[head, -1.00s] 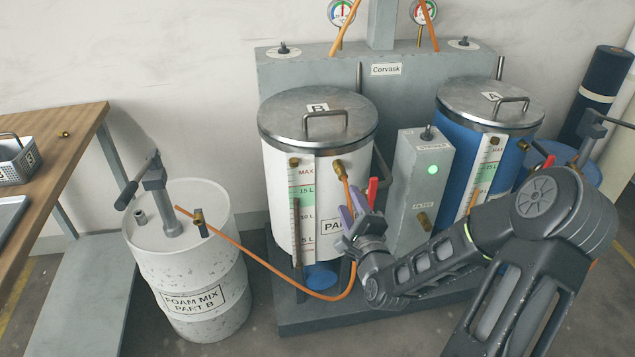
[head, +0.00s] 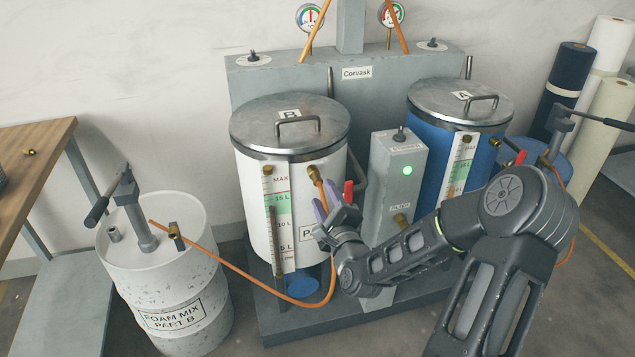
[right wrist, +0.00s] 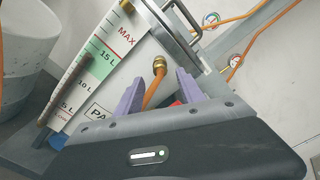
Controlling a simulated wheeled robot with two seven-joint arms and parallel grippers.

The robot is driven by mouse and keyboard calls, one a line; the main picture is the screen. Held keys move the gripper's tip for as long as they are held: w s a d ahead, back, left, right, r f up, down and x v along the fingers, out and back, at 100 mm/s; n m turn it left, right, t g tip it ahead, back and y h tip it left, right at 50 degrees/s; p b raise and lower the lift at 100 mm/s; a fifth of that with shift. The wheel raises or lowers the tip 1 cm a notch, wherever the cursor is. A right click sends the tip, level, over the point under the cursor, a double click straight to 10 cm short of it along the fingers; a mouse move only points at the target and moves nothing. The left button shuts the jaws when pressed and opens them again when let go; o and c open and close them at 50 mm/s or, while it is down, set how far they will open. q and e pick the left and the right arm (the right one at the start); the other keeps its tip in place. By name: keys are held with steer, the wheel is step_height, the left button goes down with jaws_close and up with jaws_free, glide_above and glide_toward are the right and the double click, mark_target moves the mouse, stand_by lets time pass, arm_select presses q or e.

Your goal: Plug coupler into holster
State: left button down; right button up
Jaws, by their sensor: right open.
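The brass coupler (head: 313,173) on the orange hose sits at the upper front of the white tank marked B (head: 262,190). It also shows in the right wrist view (right wrist: 159,66), with the hose hanging below it. My right gripper (head: 327,203) is open just below the coupler. In the right wrist view its purple fingers (right wrist: 158,76) stand on either side of the hose, apart from it as far as I can tell. A small dark bracket with a brass fitting (head: 175,236), possibly the holster, stands on the foam-mix drum's top. My left gripper is out of view.
The white drum (head: 185,320) with its pump stands at left, and the hose (head: 235,272) sags between it and tank B. A grey filter box (head: 393,185) and a red-handled valve (head: 348,190) stand close to my gripper. The blue tank A (head: 430,125) is at right.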

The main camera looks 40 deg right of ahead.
mark_target(321, 189)
steer(key=shift+b+x, duration=0.6)
steer(key=shift+x, duration=2.25)
jaws_close()
stand_by(0.3)
steer(key=shift+s, duration=0.1)
steer(key=shift+p+v, duration=0.55)
steer(key=shift+v, duration=2.35)
steer(key=shift+r, duration=0.15)
